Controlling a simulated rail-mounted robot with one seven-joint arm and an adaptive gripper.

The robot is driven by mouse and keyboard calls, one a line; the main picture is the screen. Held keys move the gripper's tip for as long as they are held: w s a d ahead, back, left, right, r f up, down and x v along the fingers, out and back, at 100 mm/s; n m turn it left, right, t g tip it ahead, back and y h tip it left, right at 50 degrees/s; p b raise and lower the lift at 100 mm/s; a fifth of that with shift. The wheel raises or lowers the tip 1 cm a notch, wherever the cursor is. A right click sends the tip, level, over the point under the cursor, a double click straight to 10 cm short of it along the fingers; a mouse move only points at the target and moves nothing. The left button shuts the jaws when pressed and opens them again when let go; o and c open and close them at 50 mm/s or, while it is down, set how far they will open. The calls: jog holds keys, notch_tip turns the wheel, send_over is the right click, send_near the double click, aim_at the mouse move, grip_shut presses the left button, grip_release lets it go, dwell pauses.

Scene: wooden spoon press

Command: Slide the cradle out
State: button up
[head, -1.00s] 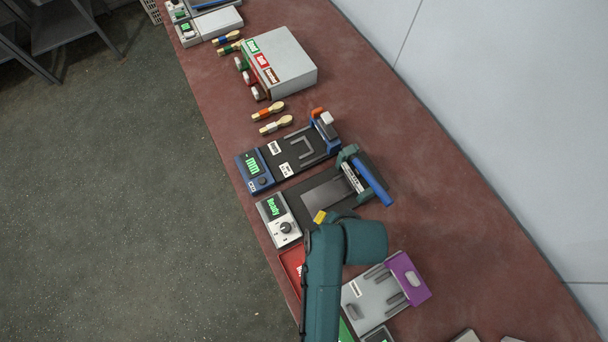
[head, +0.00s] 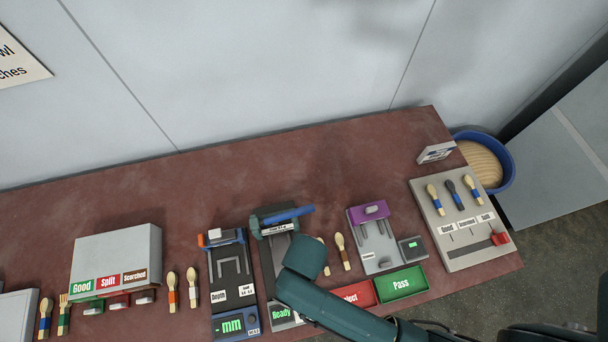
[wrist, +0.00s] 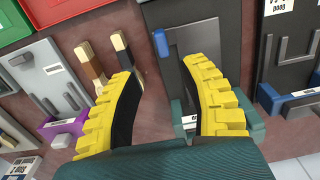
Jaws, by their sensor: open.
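The press (head: 268,262) has a green "Ready" display, a teal bracket (head: 262,228) and a blue lever (head: 290,214) at its back. My arm covers part of its bed. In the wrist view, a grey plate (wrist: 197,38), which looks like the cradle, lies on the dark bed. A small blue piece (wrist: 160,42) shows at the bed's edge; I cannot tell whether it belongs to the cradle. My gripper (wrist: 160,66) is open and empty, its yellow ridged fingers above the press side and the nearby spoons. My arm hides it in the head view.
Two spoons (head: 342,250) lie right of the press, then a purple-topped gauge (head: 370,230). The red reject tray (head: 361,292) and green pass tray (head: 402,284) are in front. A blue depth gauge (head: 228,268) stands close on the left. Table behind the press is clear.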

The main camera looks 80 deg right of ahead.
notch_tip(320, 180, down, 10)
jog(key=shift+w+f+b, duration=0.1)
jog(key=shift+w+b, duration=0.05)
jog(key=shift+b, duration=0.6)
grip_shut()
